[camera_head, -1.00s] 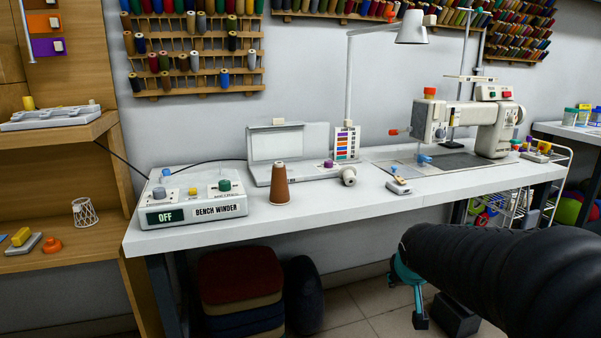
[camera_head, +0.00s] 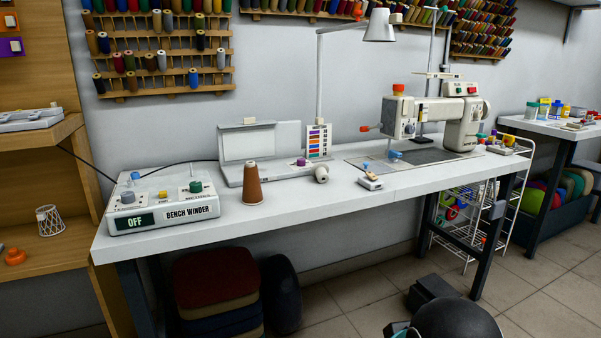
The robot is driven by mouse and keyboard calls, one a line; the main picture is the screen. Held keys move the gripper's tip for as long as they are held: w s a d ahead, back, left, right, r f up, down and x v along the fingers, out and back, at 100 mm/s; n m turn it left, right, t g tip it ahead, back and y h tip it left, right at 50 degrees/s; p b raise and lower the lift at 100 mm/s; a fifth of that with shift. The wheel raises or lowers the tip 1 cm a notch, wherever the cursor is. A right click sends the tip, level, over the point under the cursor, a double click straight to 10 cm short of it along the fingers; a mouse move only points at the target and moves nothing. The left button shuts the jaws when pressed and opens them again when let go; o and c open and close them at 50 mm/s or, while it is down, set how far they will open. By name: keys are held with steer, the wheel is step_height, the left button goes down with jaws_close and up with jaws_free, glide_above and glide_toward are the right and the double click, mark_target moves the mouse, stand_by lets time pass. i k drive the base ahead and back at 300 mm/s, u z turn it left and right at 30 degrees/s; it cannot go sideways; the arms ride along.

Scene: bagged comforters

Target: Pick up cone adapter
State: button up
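I cannot tell for sure which thing is the cone adapter. A small white spool-like piece (camera_head: 321,173) lies on the white table beside a brown thread cone (camera_head: 253,185). A white openwork cone-shaped piece (camera_head: 48,220) stands on the wooden shelf at the left. My gripper (camera_head: 398,330) shows only as a bit of teal at the bottom edge, below and in front of the table and apart from both pieces. Its fingers are cut off by the frame and my dark arm.
The white table (camera_head: 400,186) holds a bench winder (camera_head: 162,205) reading OFF, an open case (camera_head: 248,145) and a sewing machine (camera_head: 460,120). Stacked cushions (camera_head: 215,285) and a wire rack (camera_head: 470,230) stand below. Tiled floor (camera_head: 545,275) is free at the right.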

mark_target(321, 171)
steer(key=z, duration=0.5)
steer(key=k, duration=0.6)
steer(key=z, duration=0.65)
steer(key=i, duration=1)
steer(key=u, duration=0.75)
steer(key=i, duration=0.85)
steer(key=u, duration=0.45)
